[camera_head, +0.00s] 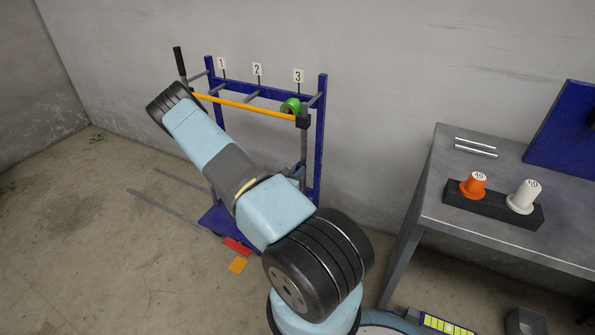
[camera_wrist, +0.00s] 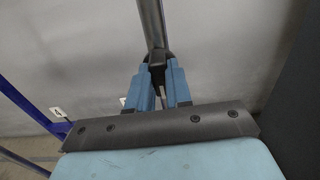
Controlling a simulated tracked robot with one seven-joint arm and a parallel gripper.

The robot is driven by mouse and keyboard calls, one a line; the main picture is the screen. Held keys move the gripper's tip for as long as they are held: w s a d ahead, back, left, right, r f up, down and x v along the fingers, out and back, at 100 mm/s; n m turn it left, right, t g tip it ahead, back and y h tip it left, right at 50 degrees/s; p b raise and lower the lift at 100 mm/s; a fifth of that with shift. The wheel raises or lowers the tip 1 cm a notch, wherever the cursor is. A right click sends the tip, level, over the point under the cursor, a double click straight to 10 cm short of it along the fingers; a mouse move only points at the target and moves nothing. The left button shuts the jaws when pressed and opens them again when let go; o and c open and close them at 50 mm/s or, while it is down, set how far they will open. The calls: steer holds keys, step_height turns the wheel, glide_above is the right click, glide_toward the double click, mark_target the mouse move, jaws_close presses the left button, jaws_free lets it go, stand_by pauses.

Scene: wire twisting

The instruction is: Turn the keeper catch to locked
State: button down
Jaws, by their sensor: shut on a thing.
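In the wrist view my gripper (camera_wrist: 157,76) has its two blue fingers closed on a dark handle (camera_wrist: 151,25), which rises upward out of the jaws. In the head view a black upright handle (camera_head: 179,61) stands at the left end of the blue rack; my wrist hides my gripper there. An orange bar (camera_head: 245,104) runs across the rack front, from near my wrist to a black block (camera_head: 303,119) on the right post. I cannot tell for certain which part is the keeper catch, or its locked mark.
The blue rack (camera_head: 321,135) carries number tags 1, 2 and 3, with a green roll (camera_head: 291,105) under 3. A grey bench (camera_head: 465,236) at right holds an orange spool (camera_head: 473,186) and a white spool (camera_head: 523,197). Red (camera_head: 237,246) and orange plates (camera_head: 237,265) lie low by the rack.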

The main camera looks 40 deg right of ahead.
steer(key=shift+w+a+r, duration=0.1)
steer(key=shift+w+a, duration=0.05)
steer(key=shift+w, duration=0.15)
steer(key=shift+w+a+f+n, duration=0.1)
steer(key=shift+f+n, duration=0.05)
steer(key=shift+n, duration=2.85)
steer(key=shift+w+a+f+n, duration=0.1)
steer(key=shift+f+n, duration=0.05)
steer(key=shift+n, duration=2.85)
steer(key=shift+a+f+n, duration=0.1)
steer(key=shift+f+n, duration=0.05)
steer(key=shift+n, duration=2.85)
steer(key=shift+s, duration=0.1)
steer(key=c, duration=1.3)
jaws_free()
steer(key=shift+d, duration=0.1)
steer(key=shift+o, duration=1.3)
steer(key=shift+r, duration=0.1)
steer(key=shift+d, duration=0.1)
